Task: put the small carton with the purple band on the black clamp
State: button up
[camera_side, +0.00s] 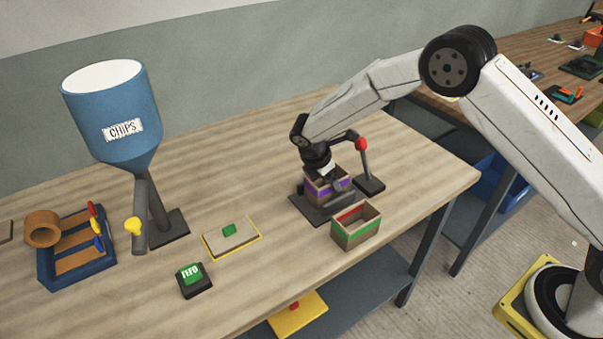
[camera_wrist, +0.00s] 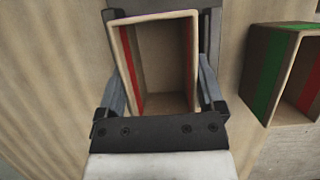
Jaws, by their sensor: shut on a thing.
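The small carton with the purple band (camera_side: 322,191) is open-topped and upright, at the black clamp (camera_side: 305,210). It is over or on the clamp's dark base plate; I cannot tell if its bottom touches. The clamp has a lever with a red knob (camera_side: 362,144) just right of the carton. My gripper (camera_side: 328,180) is above the carton and shut on it. In the wrist view the carton (camera_wrist: 165,60) sits between the two fingers of my gripper (camera_wrist: 160,88), its red-striped inside empty. Its bottom edge is hidden.
A carton with a green band (camera_side: 355,232) stands close in front of the clamp. To the left are a yellow-edged board (camera_side: 232,240), a black block with a green top (camera_side: 193,279), a blue CHIPS hopper (camera_side: 118,115) and a blue tray (camera_side: 75,268).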

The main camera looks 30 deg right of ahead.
jog(key=o, duration=0.9)
jog(key=shift+o, duration=0.2)
jog(key=v, duration=1.2)
jog(key=shift+r, duration=0.1)
jog(key=s+d+m+t+y, duration=0.1)
jog(key=s+d+m, duration=0.3)
jog(key=s+m, duration=0.5)
jog(key=s+d+m+t+y, duration=0.1)
jog(key=s+d+m+y, duration=0.2)
jog(key=s+m, duration=0.6)
jog(key=s+d, duration=0.2)
jog(key=s, duration=0.4)
jog(key=shift+s+d+t, duration=0.25)
jog(key=shift+d+t, duration=0.05)
